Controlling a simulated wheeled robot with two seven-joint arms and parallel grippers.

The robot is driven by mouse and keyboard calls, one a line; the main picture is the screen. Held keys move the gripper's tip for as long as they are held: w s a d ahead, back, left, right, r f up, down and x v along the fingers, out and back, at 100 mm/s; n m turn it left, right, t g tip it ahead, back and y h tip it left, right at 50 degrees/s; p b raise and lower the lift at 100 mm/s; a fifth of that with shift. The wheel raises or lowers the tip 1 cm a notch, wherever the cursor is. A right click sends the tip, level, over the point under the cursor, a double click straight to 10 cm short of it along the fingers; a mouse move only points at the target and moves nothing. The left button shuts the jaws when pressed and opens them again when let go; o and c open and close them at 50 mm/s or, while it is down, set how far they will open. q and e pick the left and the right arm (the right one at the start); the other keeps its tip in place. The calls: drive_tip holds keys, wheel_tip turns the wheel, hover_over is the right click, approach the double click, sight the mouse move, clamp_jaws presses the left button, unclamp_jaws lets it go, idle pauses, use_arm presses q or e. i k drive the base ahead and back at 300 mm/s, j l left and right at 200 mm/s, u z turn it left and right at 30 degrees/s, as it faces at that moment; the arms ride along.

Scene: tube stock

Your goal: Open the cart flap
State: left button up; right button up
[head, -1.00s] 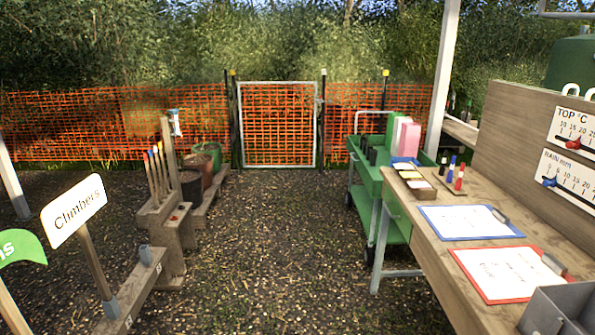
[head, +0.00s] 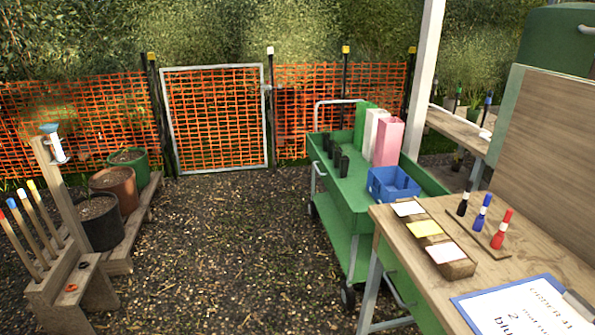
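The green cart (head: 350,187) stands right of the middle in the head view, behind the wooden table. It has an upper tray, a lower shelf, dark wheels and a pale push handle (head: 336,104) at its far end. Its upper tray holds dark pots (head: 340,158), green, white and pink upright boxes (head: 383,142) and a blue bin (head: 393,184). I cannot make out which part of the cart is the flap; the table hides part of its near end. Neither of my grippers shows in the head view.
The wooden table (head: 410,235) at the lower right carries a card block, markers and a clipboard (head: 525,308). Plant pots (head: 115,195) and a tool stand (head: 65,275) are at the left. Open gravel (head: 230,250) lies between, with a framed gate (head: 215,120) at the back.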

sight(348, 211)
drive_tip(key=i+l+z, duration=0.2)
drive_tip(key=i, duration=0.9)
drive_tip(key=i+j+z, duration=0.1)
drive_tip(key=z, duration=0.25)
drive_tip(key=i+j+z, duration=0.1)
drive_tip(key=z, duration=0.25)
drive_tip(key=j+z, duration=0.2)
drive_tip(key=z, duration=0.2)
